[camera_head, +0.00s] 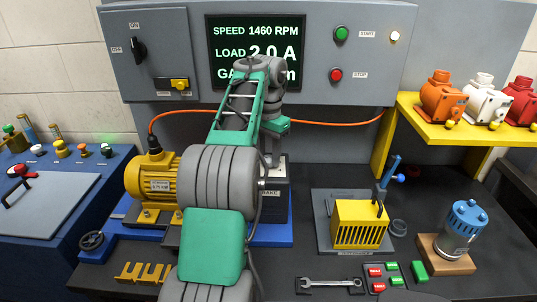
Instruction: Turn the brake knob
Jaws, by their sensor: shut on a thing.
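The brake unit (274,197) is a dark box with a pale label reading BRAKE, on the blue base (270,234) to the right of the yellow motor (152,178). My arm reaches over the bench from the front, with its wrist above the box. My gripper (272,158) points down at the top of the brake unit and is shut on the brake knob. The knob itself is hidden by the gripper and arm, so its angle cannot be told. The screen (257,42) reads SPEED 1460 RPM and LOAD 2.0 A; its bottom line is partly covered by my arm.
An orange cable (330,124) runs behind my wrist. A yellow slotted block (360,226) and a blue cylinder (461,228) on wood stand right. A wrench (330,283) lies in front. The yellow shelf (470,136) holds orange, white and red motors.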

